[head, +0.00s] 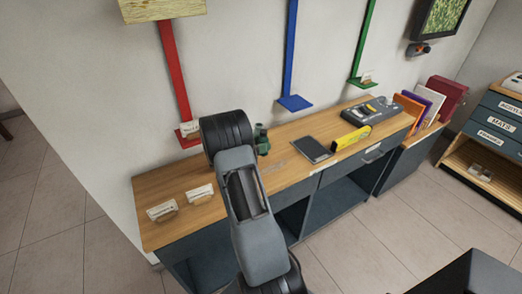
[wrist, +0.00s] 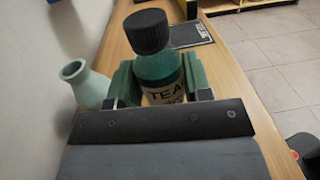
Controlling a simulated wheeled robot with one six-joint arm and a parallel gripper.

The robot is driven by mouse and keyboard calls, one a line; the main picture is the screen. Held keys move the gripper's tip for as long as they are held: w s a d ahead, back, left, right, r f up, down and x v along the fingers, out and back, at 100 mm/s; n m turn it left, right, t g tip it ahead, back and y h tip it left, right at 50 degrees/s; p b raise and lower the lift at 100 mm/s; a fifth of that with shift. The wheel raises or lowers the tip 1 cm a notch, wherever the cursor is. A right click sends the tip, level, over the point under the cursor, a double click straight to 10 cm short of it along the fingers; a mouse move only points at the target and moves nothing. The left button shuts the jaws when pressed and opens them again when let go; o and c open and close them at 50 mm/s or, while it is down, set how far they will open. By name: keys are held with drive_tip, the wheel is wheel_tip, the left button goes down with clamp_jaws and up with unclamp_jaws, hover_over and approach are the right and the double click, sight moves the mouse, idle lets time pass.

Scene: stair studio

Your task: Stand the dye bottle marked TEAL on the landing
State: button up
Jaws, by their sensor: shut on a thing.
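The dye bottle (wrist: 158,72) is teal with a black cap, and its label shows the letters "TEA" in the wrist view. My gripper (wrist: 158,88) is shut on it, with a green pad on each side of its body. The bottle looks upright in the jaws; its base is hidden behind the gripper body, so I cannot tell whether it touches the desk. In the head view my arm hides most of the gripper. No surface in view is plainly marked as the landing.
A pale green vase (wrist: 85,84) stands close left of the gripper. The wooden desk (head: 228,178) also holds two card holders, a dark tablet (head: 312,150), a yellow block (head: 351,138) and a grey device (head: 372,108). Red, blue (head: 294,103) and green ledges are on the wall.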

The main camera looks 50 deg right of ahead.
wheel_tip(320, 180, down, 3)
drive_tip(key=shift+w+d+f, duration=0.1)
drive_tip(key=shift+w+f, duration=0.3)
drive_tip(key=shift+f, duration=0.1)
drive_tip(key=shift+f, duration=0.15)
drive_tip(key=o, duration=1)
